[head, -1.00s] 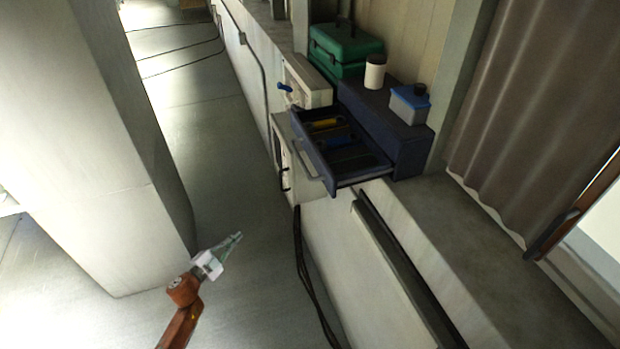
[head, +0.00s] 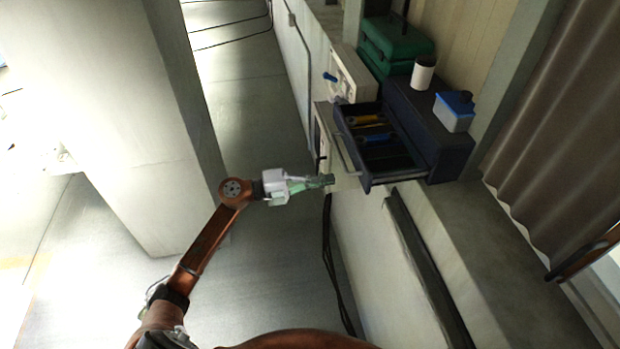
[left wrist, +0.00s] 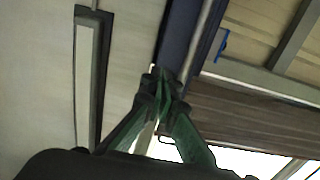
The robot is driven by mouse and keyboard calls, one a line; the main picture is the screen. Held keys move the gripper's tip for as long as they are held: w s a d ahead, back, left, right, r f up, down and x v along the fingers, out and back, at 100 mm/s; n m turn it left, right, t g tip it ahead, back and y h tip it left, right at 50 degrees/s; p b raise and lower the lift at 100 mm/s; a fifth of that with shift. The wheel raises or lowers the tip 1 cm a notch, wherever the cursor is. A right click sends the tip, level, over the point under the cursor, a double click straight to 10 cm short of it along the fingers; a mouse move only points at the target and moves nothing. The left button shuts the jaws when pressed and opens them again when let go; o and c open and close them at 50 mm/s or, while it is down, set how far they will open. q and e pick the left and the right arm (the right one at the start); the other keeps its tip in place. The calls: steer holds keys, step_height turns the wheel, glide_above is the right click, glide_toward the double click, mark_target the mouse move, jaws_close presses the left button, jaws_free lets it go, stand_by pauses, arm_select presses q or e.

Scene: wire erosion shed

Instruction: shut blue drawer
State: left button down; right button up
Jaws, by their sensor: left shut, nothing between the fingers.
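The blue drawer (head: 398,178) stands open in the head view, pulled out to the left from its dark blue cabinet (head: 437,135). A grey bar handle (head: 347,158) runs along its front. Tools with yellow and blue parts lie in its compartments. My left gripper (head: 328,180) is shut and empty, just left of the drawer's front near the handle's lower end. I cannot tell whether it touches. In the left wrist view, the closed fingertips (left wrist: 160,75) appear in front of the drawer front (left wrist: 180,35). My right gripper is not in view.
A white cup (head: 423,72) and a blue-lidded container (head: 454,112) stand on the cabinet. A green toolbox (head: 394,48) and a pale unit with a blue handle (head: 352,72) are behind. A pillar (head: 130,120) stands left; floor between is clear.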

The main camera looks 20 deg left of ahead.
arm_select(q)
steer(key=p+x, duration=0.1)
steer(key=x, duration=0.5)
steer(key=shift+d+p, duration=0.15)
steer(key=shift+p, duration=0.25)
steer(key=shift+w, duration=0.15)
